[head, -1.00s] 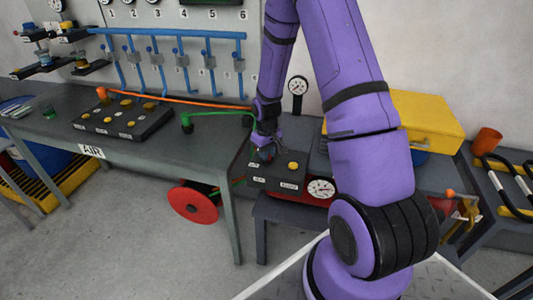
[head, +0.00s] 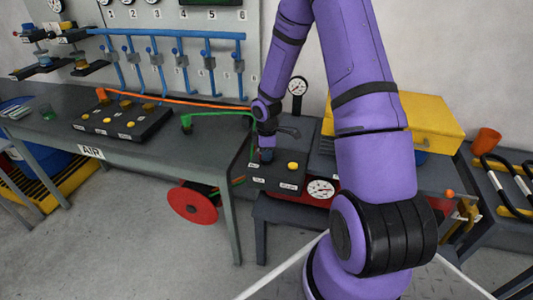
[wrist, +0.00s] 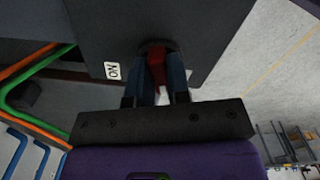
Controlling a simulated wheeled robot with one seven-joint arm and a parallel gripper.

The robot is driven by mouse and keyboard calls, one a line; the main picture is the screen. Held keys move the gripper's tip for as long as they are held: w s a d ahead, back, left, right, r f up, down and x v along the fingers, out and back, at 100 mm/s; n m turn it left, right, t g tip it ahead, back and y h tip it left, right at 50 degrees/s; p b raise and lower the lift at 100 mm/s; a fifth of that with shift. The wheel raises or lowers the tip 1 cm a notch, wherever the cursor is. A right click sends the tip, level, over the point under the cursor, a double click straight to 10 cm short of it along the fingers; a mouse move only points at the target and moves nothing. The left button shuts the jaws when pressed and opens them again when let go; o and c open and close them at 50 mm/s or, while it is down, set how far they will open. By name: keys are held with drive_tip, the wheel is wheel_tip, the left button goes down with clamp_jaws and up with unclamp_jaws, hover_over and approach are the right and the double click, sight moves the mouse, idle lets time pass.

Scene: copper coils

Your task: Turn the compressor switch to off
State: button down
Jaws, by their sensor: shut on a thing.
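The compressor switch is a red knob (wrist: 157,68) on the dark compressor box, seen in the wrist view between my gripper's fingers. An "ON" label (wrist: 112,71) sits to its left in that view. My gripper (wrist: 165,85) is shut on the red knob, one finger on each side. In the head view my gripper (head: 266,155) is at the top of the compressor box (head: 285,178), left of a yellow button (head: 293,166), and it hides the knob there. The labels on the box front are too small to read.
A round gauge (head: 320,189) is on the red part below the box. A green hose (head: 220,114) and an orange hose (head: 170,99) run along the bench (head: 150,153) at left. A yellow case (head: 425,122) stands at right.

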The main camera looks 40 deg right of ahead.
drive_tip(key=shift+w+n, duration=0.1)
drive_tip(key=shift+n, duration=1.8)
drive_tip(key=c, duration=1.1)
unclamp_jaws()
drive_tip(key=shift+r, duration=0.1)
drive_tip(key=shift+r, duration=5.35)
